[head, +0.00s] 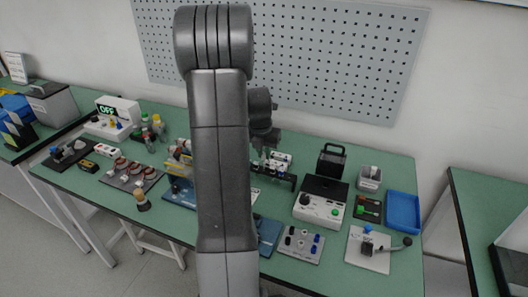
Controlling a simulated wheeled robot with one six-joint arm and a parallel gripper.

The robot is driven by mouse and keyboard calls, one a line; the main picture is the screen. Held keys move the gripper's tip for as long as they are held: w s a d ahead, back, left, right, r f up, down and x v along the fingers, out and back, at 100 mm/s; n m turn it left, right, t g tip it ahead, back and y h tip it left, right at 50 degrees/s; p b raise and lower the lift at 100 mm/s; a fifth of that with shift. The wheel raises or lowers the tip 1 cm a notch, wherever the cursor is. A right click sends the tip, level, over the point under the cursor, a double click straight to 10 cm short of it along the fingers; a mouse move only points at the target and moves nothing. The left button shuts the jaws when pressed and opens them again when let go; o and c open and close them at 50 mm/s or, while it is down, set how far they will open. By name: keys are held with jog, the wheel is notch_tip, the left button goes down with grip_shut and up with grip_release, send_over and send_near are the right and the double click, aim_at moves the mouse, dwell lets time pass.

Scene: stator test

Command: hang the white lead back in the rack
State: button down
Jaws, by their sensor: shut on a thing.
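My gripper (265,147) is in the middle of the picture, just right of my arm, pointing down over the back half of the green bench. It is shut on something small. A thin pale piece shows below the fingers, which fits the white lead, but it is too small to make out clearly. I cannot tell whether the held piece touches the rack.
A white-and-black test unit (321,203), a black box with a handle (331,161) and a blue tray (403,212) stand to the right. A panel with knobs (300,244) is in front. Bottles (158,127) stand left. A pegboard (340,60) is on the wall behind.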

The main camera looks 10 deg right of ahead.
aim_at(263, 158)
jog(key=shift+f, duration=0.55)
dwell(0.8)
jog(key=shift+b+x, duration=0.75)
jog(key=shift+x, duration=0.2)
jog(key=shift+s+a+f, duration=0.1)
jog(key=shift+s+f, duration=0.05)
jog(key=shift+s, duration=0.05)
jog(key=shift+b+x, duration=0.55)
jog(key=shift+x, duration=0.25)
jog(key=shift+s+a, duration=0.1)
jog(key=c, duration=1.3)
grip_release()
jog(key=v, duration=1.4)
